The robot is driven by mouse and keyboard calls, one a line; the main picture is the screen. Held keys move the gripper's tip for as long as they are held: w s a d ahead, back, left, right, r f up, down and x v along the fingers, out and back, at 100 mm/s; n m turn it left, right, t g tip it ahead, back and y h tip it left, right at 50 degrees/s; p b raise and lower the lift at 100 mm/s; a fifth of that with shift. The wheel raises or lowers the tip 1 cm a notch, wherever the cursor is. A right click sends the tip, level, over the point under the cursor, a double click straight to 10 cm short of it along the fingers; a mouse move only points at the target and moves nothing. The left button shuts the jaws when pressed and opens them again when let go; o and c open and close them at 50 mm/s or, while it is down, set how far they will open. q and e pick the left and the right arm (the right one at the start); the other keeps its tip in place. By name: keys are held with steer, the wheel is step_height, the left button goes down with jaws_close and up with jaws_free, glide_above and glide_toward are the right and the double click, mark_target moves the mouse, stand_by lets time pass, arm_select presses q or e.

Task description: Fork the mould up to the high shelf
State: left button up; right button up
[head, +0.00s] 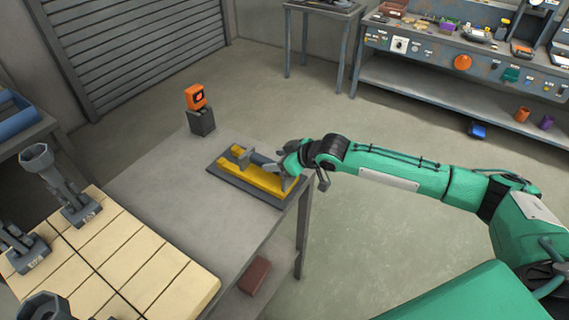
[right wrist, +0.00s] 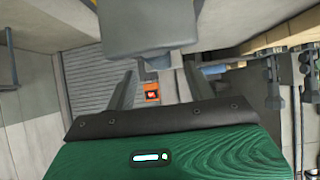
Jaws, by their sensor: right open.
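A yellow fork-like tool (head: 262,181) lies in a dark grey tray (head: 238,185) on the grey table, with a grey upright piece at its left part. My right gripper (head: 286,162) is open at the tray's right end, close to the tool; I cannot tell whether it touches it. In the right wrist view the open fingers (right wrist: 158,80) have nothing clearly between them, and a grey block shows above them. Grey cup-topped moulds stand on tan slabs at left, one of them upright at the back (head: 75,195). No high shelf is identifiable. My left gripper is not in view.
An orange device (head: 195,97) stands on a dark block behind the tray, also in the right wrist view (right wrist: 152,92). The tan slabs (head: 140,265) fill the table's near left. A brick-red block (head: 255,275) lies below the table. A cluttered workbench (head: 450,48) stands at back right.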

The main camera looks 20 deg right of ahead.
mark_target(267, 160)
steer(key=shift+w+a+f+b, duration=0.35)
steer(key=shift+f, duration=0.1)
steer(key=shift+w+a+f, duration=0.1)
steer(key=shift+w+a, duration=0.1)
steer(key=shift+w, duration=0.05)
steer(key=shift+b+x, duration=0.3)
steer(key=shift+x, duration=1.4)
steer(key=shift+c, duration=0.4)
jaws_close()
step_height(267, 160, up, 8)
steer(key=p, duration=0.7)
